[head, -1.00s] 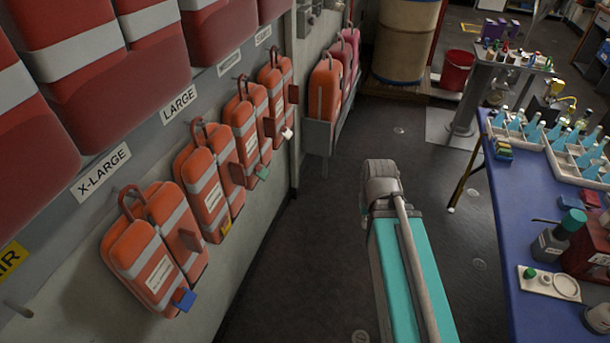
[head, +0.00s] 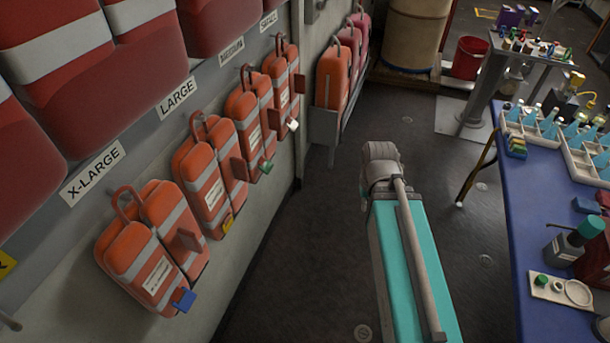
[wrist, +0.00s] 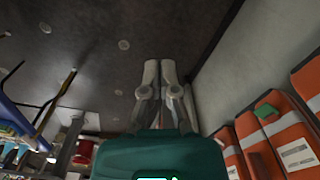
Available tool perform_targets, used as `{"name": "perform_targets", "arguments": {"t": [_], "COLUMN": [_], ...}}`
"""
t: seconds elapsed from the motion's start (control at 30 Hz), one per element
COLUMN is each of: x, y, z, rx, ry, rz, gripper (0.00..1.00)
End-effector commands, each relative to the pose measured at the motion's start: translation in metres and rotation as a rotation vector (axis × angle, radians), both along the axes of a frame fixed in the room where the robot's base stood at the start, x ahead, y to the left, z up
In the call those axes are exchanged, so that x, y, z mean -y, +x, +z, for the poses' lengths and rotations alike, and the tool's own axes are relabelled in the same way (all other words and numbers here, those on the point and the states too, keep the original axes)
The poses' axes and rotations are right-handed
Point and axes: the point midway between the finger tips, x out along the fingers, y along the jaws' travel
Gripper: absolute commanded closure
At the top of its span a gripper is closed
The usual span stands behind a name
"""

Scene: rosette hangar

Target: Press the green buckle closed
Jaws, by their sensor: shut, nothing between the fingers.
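The green buckle (head: 267,166) is a small block low on an orange vest pack (head: 245,111) hanging on the left wall in the head view. A green block (wrist: 268,110) also shows on an orange pack in the wrist view, which is upside down. Whether the buckle is closed is too small to tell. My gripper (wrist: 160,64) has its two grey fingers together and empty, over bare floor and apart from the packs. In the head view only my arm shows, and the gripper is hidden.
Other packs carry blue (head: 183,299), yellow (head: 228,222) and white (head: 292,125) blocks beside the green one. A blue table (head: 530,205) with bottles stands on the right. The dark floor (head: 300,230) between wall and table is clear. A red bucket (head: 468,58) stands at the back.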

Motion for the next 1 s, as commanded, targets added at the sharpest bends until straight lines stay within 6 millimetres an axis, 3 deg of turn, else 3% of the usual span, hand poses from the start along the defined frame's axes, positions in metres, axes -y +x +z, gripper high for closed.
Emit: {"name": "perform_targets", "arguments": {"t": [0.27, 0.43, 0.67, 1.0], "x": [-0.001, -0.009, -0.040, -0.094], "y": [0.001, 0.009, 0.034, 0.083], "z": [-0.003, -0.015, -0.048, -0.095], "rx": [0.002, 0.013, 0.064, 0.246], "ry": [0.007, 0.051, 0.195, 0.482], "rz": [0.007, 0.050, 0.199, 0.482], "gripper": [1.00, 1.00, 1.00, 1.00]}}
